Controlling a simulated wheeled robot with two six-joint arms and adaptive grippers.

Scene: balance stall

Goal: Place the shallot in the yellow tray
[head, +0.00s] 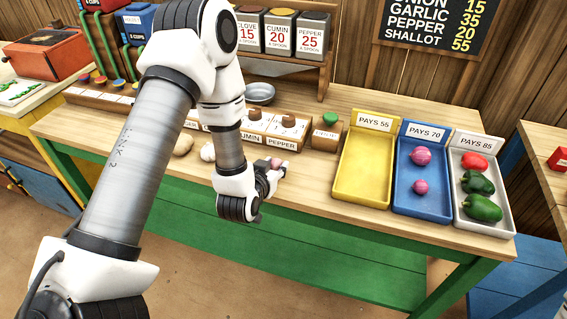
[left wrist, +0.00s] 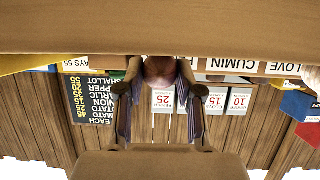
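The shallot (head: 276,163) is a small pinkish bulb, partly hidden between the fingers of my left gripper (head: 272,176) in the head view. In the left wrist view the shallot (left wrist: 160,70) sits between the two fingertips, with a finger against each side. My left gripper is shut on it, over the front part of the wooden counter. The yellow tray (head: 352,198) labelled "PAYS 55" stands to the right of the gripper, apart from it, and is empty. My right gripper does not show.
A blue tray (head: 402,199) with two pink-purple bulbs and a white tray (head: 507,226) with red and green peppers stand right of the yellow one. A wooden block with a green knob (head: 329,120) stands beside it. Potato (head: 183,145) and garlic (head: 208,152) lie left of the gripper.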

